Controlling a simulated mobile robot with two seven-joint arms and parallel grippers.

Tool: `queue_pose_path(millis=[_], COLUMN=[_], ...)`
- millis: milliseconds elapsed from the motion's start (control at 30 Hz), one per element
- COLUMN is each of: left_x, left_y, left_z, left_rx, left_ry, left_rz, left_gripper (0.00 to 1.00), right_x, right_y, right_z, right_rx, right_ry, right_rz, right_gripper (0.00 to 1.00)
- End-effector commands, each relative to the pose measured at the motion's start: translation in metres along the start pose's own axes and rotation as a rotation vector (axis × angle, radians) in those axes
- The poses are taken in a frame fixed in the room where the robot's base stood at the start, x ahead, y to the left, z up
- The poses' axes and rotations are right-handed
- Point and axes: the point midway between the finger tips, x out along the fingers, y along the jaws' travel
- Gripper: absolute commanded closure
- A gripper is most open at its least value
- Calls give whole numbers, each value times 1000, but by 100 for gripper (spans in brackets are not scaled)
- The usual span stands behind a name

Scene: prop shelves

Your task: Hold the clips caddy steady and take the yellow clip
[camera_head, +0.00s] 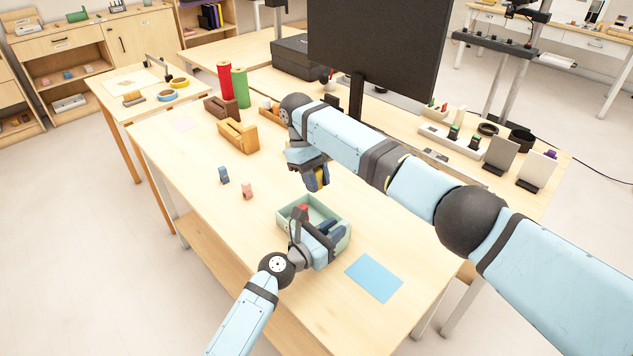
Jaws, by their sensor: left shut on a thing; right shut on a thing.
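The clips caddy (327,212) is a pale green open box near the table's front edge. A red clip (303,208) shows inside it; the rest of its inside is partly hidden by my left gripper. My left gripper (326,238) is shut on the caddy's near side, its grip partly hidden. My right gripper (317,182) points down above and behind the caddy, apart from it. It is shut on the yellow clip (318,180), of which only a small part shows between the dark blue fingers.
Orange (238,136) and brown holders, red and green cylinders and a monitor (380,45) stand further back.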

Motion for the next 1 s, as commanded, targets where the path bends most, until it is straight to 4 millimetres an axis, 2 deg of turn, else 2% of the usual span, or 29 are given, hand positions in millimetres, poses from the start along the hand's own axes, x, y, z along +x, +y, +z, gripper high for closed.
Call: queue_pose_path(millis=[100,133,233,267,533,667,1000], left_x=[0,0,0,0,-1,-11,-80], left_y=[0,0,0,0,0,0,0], left_z=[0,0,0,0,0,0,-1], left_rx=[0,0,0,0,0,0,0], left_ry=[1,1,1,1,0,0,2], left_rz=[0,0,0,0,0,1,0], left_gripper=[100,78,55,50,50,50,50], right_x=[0,0,0,0,0,0,0], right_y=[0,0,0,0,0,0,0], right_z=[0,0,0,0,0,0,0], right_rx=[0,0,0,0,0,0,0], right_ry=[0,0,0,0,0,0,0], right_rz=[0,0,0,0,0,0,0], right_gripper=[97,97,97,97,97,97,97])
